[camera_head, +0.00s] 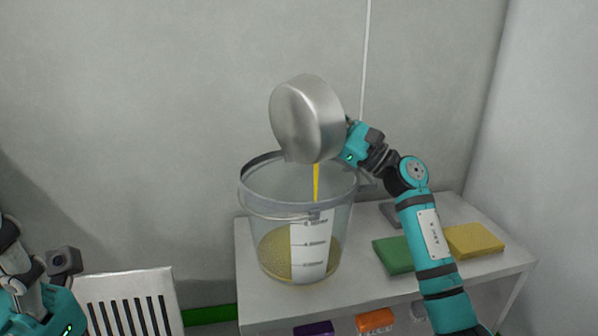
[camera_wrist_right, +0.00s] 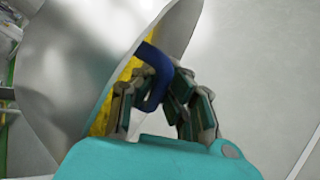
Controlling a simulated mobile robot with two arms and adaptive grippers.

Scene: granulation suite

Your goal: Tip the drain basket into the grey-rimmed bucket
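The drain basket (camera_head: 306,118), a silver metal vessel, is tilted steeply above the bucket. A thin yellow stream (camera_head: 316,182) falls from its lower edge into the bucket. The clear bucket with the grey rim (camera_head: 262,158) stands upright on the table, with a yellow layer at its bottom and a white scale label. My right gripper (camera_wrist_right: 165,90) is shut on the basket's blue handle; yellow material shows beside it inside the basket (camera_wrist_right: 70,60). In the head view the basket hides the right fingertips. My left arm is at the lower left, its fingertips out of view.
The white table (camera_head: 375,285) carries a green sponge (camera_head: 394,255), a yellow sponge (camera_head: 474,240) and a dark grey item (camera_head: 391,214) right of the bucket. Purple (camera_head: 314,329) and orange (camera_head: 375,320) items sit below the tabletop. A white slatted panel (camera_head: 130,300) stands left.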

